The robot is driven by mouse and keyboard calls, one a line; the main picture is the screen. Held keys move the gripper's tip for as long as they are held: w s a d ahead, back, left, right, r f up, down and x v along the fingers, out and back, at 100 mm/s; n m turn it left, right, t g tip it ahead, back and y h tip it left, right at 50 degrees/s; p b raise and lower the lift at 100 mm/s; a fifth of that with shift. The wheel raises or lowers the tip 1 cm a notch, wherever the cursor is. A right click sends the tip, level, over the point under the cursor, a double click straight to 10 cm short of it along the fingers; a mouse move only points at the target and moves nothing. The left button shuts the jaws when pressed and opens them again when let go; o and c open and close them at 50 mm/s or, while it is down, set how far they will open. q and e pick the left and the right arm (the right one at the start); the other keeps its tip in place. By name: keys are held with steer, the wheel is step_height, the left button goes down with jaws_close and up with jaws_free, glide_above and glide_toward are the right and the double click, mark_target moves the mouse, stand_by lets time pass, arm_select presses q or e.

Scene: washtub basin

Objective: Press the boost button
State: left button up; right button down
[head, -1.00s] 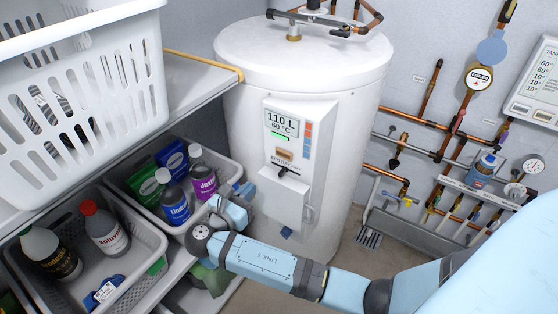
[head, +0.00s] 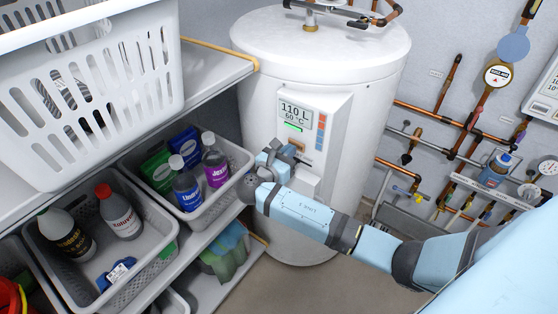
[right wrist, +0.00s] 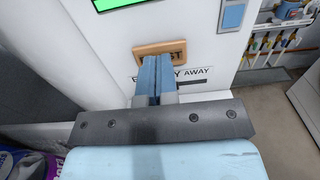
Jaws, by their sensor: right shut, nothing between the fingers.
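The white water heater (head: 262,105) stands in the middle of the head view. Its control panel has a display (head: 295,112) reading 110 L and 60 °C. In the right wrist view the boost button (right wrist: 176,47) is a tan-framed rectangle with only "ST" readable. My right gripper (right wrist: 155,60) is shut and empty, its fingertips over the button's left and lower part. I cannot tell whether they touch it. In the head view the right gripper (head: 283,150) is at the panel below the display and mostly hides the button. My left gripper is not in view.
A label (right wrist: 185,74) ending in "AWAY" sits below the button. To the left, a shelf holds a white laundry basket (head: 95,95) and grey bins with bottles (head: 215,165). Copper pipes and gauges (head: 498,75) line the right wall.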

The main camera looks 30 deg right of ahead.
steer(key=shift+w+d, duration=0.2)
steer(key=shift+d, duration=0.25)
